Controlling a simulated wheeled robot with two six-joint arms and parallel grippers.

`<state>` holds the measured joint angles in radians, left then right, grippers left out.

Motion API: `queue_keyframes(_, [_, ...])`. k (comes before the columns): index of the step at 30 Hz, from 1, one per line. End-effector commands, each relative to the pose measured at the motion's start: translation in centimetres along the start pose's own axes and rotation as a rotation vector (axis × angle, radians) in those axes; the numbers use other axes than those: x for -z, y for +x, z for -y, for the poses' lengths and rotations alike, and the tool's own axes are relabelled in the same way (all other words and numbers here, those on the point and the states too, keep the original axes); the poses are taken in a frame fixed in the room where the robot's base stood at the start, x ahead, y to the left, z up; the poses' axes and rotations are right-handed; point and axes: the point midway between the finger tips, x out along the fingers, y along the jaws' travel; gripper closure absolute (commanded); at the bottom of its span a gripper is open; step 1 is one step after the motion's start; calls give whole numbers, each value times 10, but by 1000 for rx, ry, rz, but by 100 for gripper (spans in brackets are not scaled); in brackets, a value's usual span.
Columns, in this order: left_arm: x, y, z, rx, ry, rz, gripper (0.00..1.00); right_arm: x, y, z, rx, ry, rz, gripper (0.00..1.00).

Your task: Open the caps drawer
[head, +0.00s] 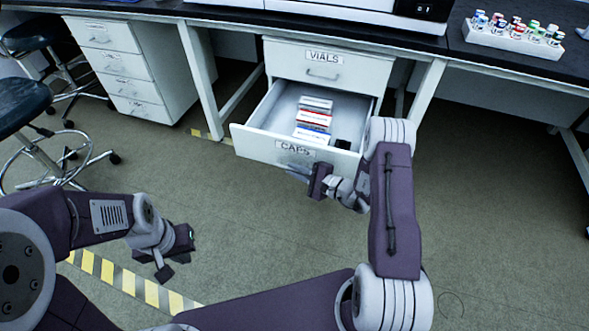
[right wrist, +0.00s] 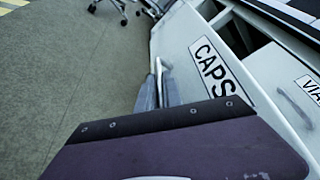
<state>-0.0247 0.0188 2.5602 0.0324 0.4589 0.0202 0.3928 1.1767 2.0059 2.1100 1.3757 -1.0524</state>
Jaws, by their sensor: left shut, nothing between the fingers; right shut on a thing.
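The caps drawer (head: 262,147) is pulled out below the vials drawer (head: 305,65), and its inside shows. Several small boxes (head: 314,120) in white, red and blue lie in it. My right gripper (head: 296,170) is at the front of the caps drawer, just under the CAPS label. In the right wrist view the fingers (right wrist: 157,92) are shut on the drawer's handle (right wrist: 165,75), beside the CAPS label (right wrist: 212,66). The handle is mostly hidden in the head view. My left gripper (head: 176,262) is shut and empty, low over the floor at the left.
A bench with a dark top (head: 240,17) stands above the drawers. A white rack of colored vials (head: 512,40) sits on it at right. A white drawer cabinet (head: 122,75) and a stool (head: 22,105) stand at left. The floor before the drawer is clear.

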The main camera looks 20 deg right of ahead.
Motion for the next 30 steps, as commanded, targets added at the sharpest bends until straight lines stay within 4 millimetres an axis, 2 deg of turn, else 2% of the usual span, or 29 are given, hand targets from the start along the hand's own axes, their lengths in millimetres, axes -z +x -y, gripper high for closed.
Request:
queue_keyframes(11, [0,0,0,0,0,0,100,1,0,1,2,-1,-2,100])
queue_keyframes(12, [0,0,0,0,0,0,100,1,0,1,2,-1,-2,87])
queue_keyframes(13, [0,0,0,0,0,0,100,1,0,1,2,-1,-2,81])
queue_keyframes(22, [0,-1,0,0,0,0,100,0,-1,1,2,-1,-1,81])
queue_keyframes(26, [1,-13,0,0,0,0,100,-1,-18,5,3,2,-5,81])
queue_keyframes(30, [3,-30,-1,0,0,0,100,-1,-51,6,5,4,-7,81])
